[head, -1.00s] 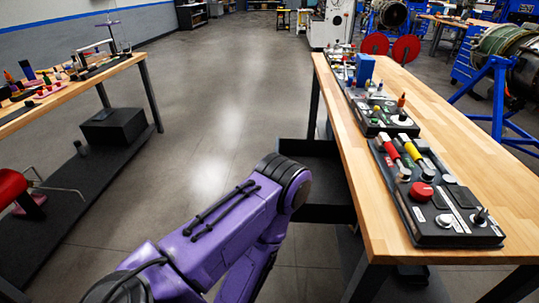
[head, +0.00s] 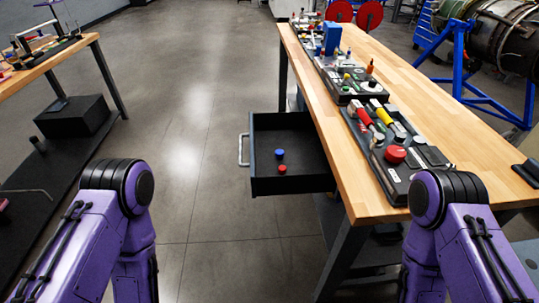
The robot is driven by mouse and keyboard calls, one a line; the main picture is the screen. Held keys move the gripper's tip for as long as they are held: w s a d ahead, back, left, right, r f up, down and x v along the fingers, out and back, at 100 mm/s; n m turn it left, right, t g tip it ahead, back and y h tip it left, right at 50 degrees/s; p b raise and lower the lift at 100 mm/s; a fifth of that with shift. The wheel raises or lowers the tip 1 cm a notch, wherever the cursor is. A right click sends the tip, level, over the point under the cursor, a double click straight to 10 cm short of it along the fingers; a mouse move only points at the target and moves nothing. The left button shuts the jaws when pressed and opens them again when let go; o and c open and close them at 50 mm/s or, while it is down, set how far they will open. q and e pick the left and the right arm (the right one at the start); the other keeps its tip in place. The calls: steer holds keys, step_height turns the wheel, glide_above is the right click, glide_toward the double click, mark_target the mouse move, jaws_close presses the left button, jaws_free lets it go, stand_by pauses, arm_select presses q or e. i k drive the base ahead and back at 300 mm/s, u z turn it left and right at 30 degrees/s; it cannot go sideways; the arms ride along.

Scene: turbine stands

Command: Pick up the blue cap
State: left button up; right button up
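A small blue cap (head: 280,154) lies in an open black drawer (head: 262,183) under the right workbench, in the head view. A small red cap (head: 282,169) lies just in front of it in the same drawer. My two purple arms come in at the lower left and lower right. Both bend downward, and their grippers are out of the picture. Neither arm is at the drawer.
The wooden workbench (head: 445,130) holds black tool trays (head: 397,189) with red and yellow handles. The drawer's metal handle (head: 243,150) faces left. Another bench (head: 60,55) stands at left. Floor between the benches is clear.

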mark_target(280, 153)
steer(key=u, duration=1.85)
steer(key=i, duration=1.1)
steer(key=z, duration=0.9)
